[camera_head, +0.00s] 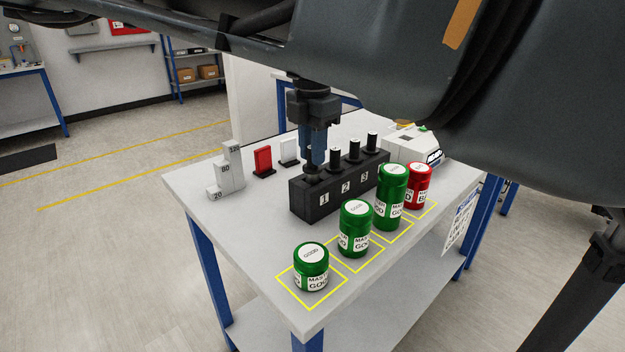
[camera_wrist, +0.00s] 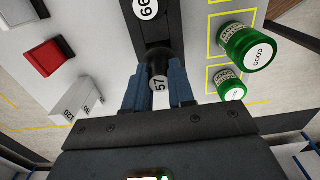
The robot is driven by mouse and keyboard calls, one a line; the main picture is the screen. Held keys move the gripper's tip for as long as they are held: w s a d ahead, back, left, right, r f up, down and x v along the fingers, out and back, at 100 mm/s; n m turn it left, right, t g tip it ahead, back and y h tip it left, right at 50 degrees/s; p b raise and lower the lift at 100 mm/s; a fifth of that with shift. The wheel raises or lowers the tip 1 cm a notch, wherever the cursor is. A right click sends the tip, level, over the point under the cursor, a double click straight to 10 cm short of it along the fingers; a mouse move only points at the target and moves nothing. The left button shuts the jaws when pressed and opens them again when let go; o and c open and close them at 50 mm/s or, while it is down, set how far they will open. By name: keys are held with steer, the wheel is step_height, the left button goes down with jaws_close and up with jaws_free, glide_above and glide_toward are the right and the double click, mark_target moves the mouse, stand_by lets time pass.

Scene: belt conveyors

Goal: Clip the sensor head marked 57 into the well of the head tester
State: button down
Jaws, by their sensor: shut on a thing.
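The sensor head marked 57 (camera_wrist: 159,83) is between the blue fingers of my gripper (camera_wrist: 160,98) in the wrist view, its number facing up. In the head view my gripper (camera_head: 313,160) points down over the near left end of the black rack (camera_head: 316,207), beside the number 1. The gripper is shut on the head, whose lower part is at the rack top; I cannot tell whether it is still seated. The head tester seems to be the white device (camera_head: 402,152) with a dark screen at the back right. My arm partly covers it, and its well is not clear.
Several other heads stand in the rack, one (camera_head: 354,149) near the middle. Green jars (camera_head: 355,234) stand in yellow squares along the front, with a red jar (camera_head: 419,188) behind. A grey stepped block (camera_head: 227,178) and a red block (camera_head: 263,160) stand at left.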

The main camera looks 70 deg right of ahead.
steer(key=shift+r+p, duration=1.1)
steer(key=shift+r, duration=2)
